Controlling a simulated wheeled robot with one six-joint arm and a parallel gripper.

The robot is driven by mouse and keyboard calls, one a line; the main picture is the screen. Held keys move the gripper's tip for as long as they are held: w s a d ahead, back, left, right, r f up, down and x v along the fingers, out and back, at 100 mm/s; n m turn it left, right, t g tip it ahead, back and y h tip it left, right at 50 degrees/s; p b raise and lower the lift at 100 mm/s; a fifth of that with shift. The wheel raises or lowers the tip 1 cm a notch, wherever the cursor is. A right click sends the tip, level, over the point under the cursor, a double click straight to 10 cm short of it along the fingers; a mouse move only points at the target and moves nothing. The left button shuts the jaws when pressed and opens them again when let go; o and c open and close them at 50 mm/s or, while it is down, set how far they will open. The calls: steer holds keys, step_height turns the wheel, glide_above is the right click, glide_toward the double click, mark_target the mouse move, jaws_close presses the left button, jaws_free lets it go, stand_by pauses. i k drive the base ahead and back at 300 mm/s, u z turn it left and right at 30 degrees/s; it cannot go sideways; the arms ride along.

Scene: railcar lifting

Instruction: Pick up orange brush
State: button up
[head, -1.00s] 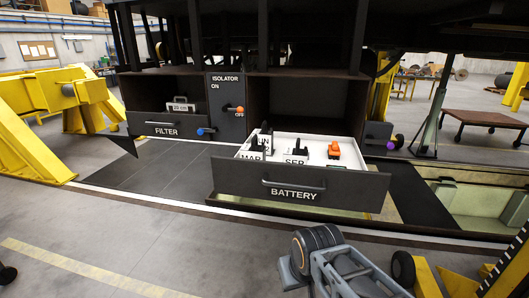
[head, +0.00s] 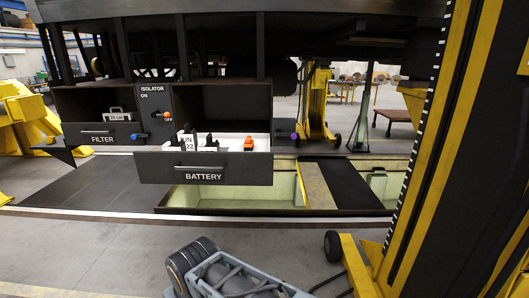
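A small orange piece (head: 249,143) stands in the white inside of the open BATTERY drawer (head: 250,171), towards its right side. It is the only orange thing in that drawer, but it is too small to make out brush details. The drawer front hides its lower part. Black pieces (head: 209,142) and a white label reading 22 (head: 189,142) are to its left. My gripper is not in view, so nothing shows of its state.
The FILTER drawer (head: 102,139) and isolator panel (head: 155,100), with orange and blue knobs, are left. A yellow-black column (head: 440,130) stands close at right. A grey frame with black rollers (head: 235,275) is near at the bottom. An open pit (head: 240,196) lies below the drawer.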

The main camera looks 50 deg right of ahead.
mark_target(248, 144)
steer(key=k, duration=1)
steer(key=z, duration=1)
steer(key=i, duration=0.75)
